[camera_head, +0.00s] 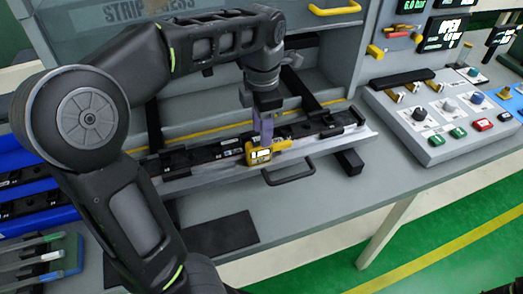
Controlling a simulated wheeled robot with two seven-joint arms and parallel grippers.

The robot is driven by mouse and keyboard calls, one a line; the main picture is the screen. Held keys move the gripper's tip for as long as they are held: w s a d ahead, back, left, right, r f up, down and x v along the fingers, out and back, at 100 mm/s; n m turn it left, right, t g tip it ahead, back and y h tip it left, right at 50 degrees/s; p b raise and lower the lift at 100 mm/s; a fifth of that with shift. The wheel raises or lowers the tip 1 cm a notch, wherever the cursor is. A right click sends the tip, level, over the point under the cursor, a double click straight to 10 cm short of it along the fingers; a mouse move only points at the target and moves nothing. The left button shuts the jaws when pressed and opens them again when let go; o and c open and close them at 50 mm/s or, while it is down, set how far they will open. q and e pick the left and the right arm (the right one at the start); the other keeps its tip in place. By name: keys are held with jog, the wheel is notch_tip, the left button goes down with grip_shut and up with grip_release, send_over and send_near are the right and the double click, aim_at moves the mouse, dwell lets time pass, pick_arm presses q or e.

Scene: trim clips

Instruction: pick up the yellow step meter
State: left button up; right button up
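The yellow step meter (268,151) is a small yellow block with a lit display on its front. It is at the front of the long dark trim strip (205,156) in the press fixture. My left gripper (262,139) points down directly over the meter, its greyish-purple fingers reaching to the meter's top edge. The fingers overlap or touch the meter; the gap between them is hidden, so I cannot tell whether they are closed on it. My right gripper does not show.
The press housing (190,62) stands behind the fixture. A black handle (290,176) sticks out in front. A control panel (440,112) with knobs and coloured buttons is at right. Blue bins (40,221) are at left. A dark mat (222,233) lies on the front bench.

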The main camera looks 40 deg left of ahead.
aim_at(269, 150)
pick_arm(q)
jog(key=shift+a+f+p, duration=0.1)
jog(key=shift+f+p, duration=0.25)
jog(key=shift+f, duration=2.25)
jog(key=shift+c, duration=0.2)
grip_shut()
